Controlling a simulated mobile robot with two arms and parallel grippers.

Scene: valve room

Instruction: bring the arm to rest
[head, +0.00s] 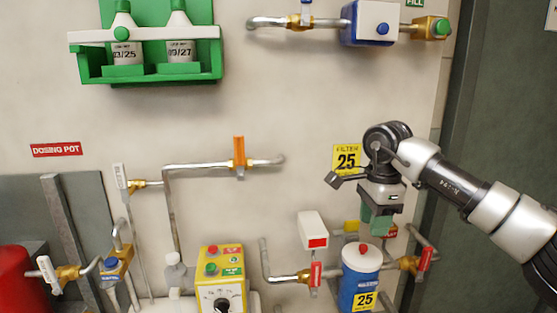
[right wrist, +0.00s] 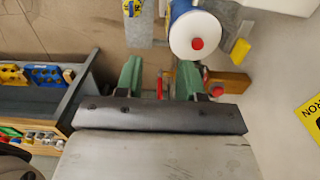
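My right arm comes in from the right in the head view. Its gripper (head: 377,222) points down just above the blue and white filter canister (head: 361,272) with a red knob on top. In the right wrist view the two green fingers of the gripper (right wrist: 166,85) stand wide apart with nothing between them. The canister top (right wrist: 198,35) shows beyond the right finger there, apart from it as far as I can tell. My left gripper is in neither view.
Pipes with a red-handled valve (head: 424,259) flank the canister. A yellow control box (head: 221,280) stands left of it. A green rack (head: 150,68) with bottles hangs upper left. A pipe with an orange-handled valve (head: 239,158) runs along the wall. A shelf of parts (right wrist: 38,105) stands at left.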

